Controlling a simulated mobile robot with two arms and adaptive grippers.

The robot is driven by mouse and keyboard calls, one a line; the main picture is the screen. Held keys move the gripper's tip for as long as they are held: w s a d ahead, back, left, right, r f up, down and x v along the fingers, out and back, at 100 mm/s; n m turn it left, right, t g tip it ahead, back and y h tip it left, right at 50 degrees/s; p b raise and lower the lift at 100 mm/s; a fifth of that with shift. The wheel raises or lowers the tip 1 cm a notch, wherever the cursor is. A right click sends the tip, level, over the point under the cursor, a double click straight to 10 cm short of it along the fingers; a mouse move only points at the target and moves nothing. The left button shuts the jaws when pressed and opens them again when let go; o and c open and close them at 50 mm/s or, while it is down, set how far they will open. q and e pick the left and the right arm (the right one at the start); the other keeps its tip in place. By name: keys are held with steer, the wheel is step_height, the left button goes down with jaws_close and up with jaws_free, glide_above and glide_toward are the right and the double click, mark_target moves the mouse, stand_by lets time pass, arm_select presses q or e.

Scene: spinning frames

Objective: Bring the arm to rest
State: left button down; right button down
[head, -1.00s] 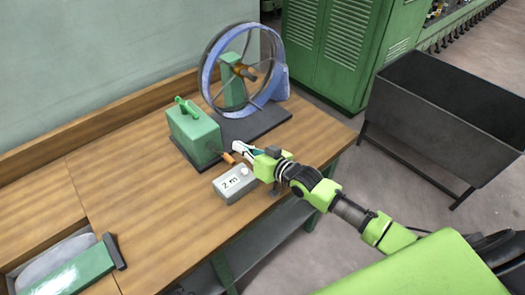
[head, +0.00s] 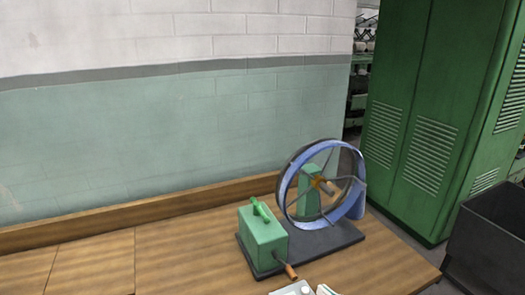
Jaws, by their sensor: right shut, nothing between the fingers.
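Only the pale tip of my right gripper (head: 325,289) shows, at the bottom edge of the head view. The rest of my right arm is below the picture. My left gripper is out of view.
A green crank box (head: 263,238) and a blue-rimmed wheel (head: 287,195) stand on a dark base (head: 335,238) on the wooden bench (head: 180,250). A green cabinet (head: 420,110) and a dark bin (head: 488,235) are at right. The bench's left part is clear.

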steer(key=s+f, duration=0.1)
steer(key=s, duration=0.1)
steer(key=s+a+f+g, duration=0.1)
steer(key=f, duration=0.1)
steer(key=s+a+f+g+h, duration=0.1)
steer(key=s, duration=0.1)
steer(key=shift+s+a+f+n, duration=0.2)
steer(key=shift+s+n, duration=0.1)
steer(key=shift+s, duration=0.05)
steer(key=s+d+f+g+h, duration=0.2)
steer(key=s+g, duration=0.2)
steer(key=s, duration=0.6)
steer(key=s+d+f+g+h, duration=0.2)
steer(key=s+f+g+h, duration=0.15)
steer(key=s, duration=0.75)
step_height(320, 180, down, 27)
steer(key=s+g+b, duration=0.1)
steer(key=g+b, duration=0.1)
steer(key=s+d+f+b, duration=0.2)
steer(key=s+f, duration=1.5)
steer(key=f, duration=0.2)
steer(key=shift+s+d+f+g+y, duration=0.2)
steer(key=shift+s+d+g+y, duration=0.05)
steer(key=shift+s+g+y, duration=0.1)
